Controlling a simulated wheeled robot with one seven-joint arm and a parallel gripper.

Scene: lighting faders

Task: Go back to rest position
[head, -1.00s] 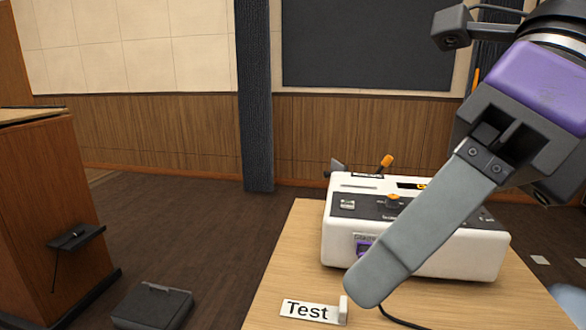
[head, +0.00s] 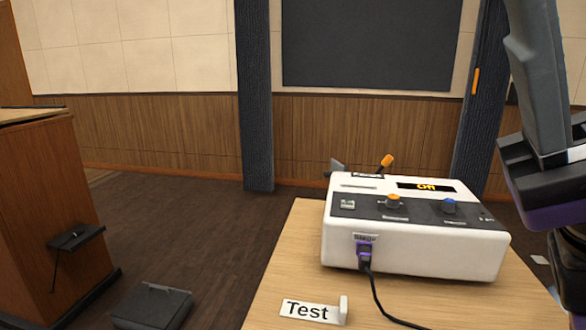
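The box has an orange knob (head: 394,201), a blue knob (head: 449,205), an orange-tipped lever (head: 386,161) and a display (head: 427,187) reading "Off". A black cable with a purple plug (head: 364,252) is in its front.
The box stands on a light wooden table (head: 290,258) with a "Test" sign (head: 309,311) near its front. A wooden lectern (head: 45,200) is at the left, and a dark floor box (head: 152,306) lies nearby. Dark floor between them is clear.

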